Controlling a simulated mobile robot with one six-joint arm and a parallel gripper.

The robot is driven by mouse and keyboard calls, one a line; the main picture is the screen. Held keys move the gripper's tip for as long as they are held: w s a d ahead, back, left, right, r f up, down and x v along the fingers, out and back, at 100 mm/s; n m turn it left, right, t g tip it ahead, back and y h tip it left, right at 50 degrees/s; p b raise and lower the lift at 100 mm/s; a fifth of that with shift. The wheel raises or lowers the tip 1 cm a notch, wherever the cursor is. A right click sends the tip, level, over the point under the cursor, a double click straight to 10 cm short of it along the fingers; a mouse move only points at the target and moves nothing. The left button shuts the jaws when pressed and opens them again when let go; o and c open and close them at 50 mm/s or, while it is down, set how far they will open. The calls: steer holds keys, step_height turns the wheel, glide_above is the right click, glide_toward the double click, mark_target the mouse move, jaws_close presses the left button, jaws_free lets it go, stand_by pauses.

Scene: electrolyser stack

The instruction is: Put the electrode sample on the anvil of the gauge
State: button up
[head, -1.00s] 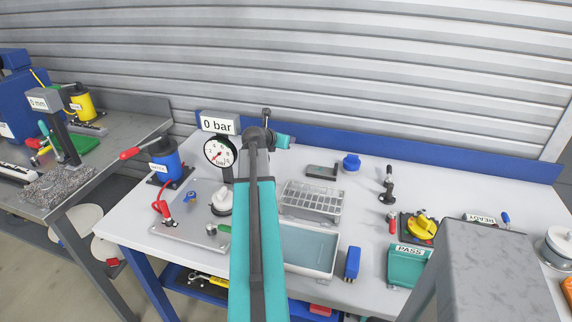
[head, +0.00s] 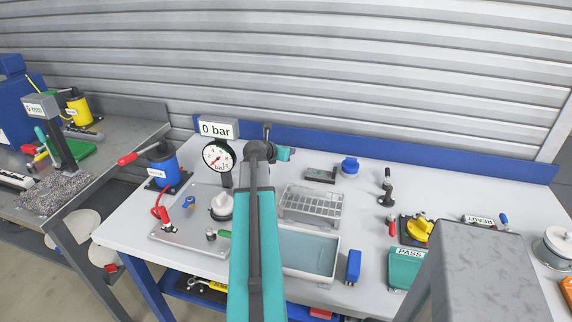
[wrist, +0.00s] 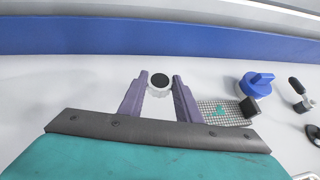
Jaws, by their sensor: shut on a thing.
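My gripper (wrist: 160,80) shows in the wrist view with its two purple fingers on either side of a small round white piece with a black face, the electrode sample (wrist: 160,83). It is shut on this piece at the fingertips. In the head view my arm reaches over the middle bench, and its fingers and the sample are hidden. The gauge (head: 40,107) stands on the left bench, with a grey display head on a dark post over a speckled stone base (head: 55,193). Its anvil is too small to make out.
A gap separates the two benches.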

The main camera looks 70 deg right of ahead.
mark_target(285, 170)
steer(key=shift+f, duration=1.35)
steer(key=shift+f+p, duration=0.35)
steer(key=shift+f, duration=1.5)
steer(key=shift+f, duration=0.15)
steer(key=o, duration=1.1)
steer(key=shift+c, duration=0.2)
steer(key=shift+b+v, duration=0.95)
steer(key=shift+v, duration=5.15)
steer(key=shift+o, duration=0.5)
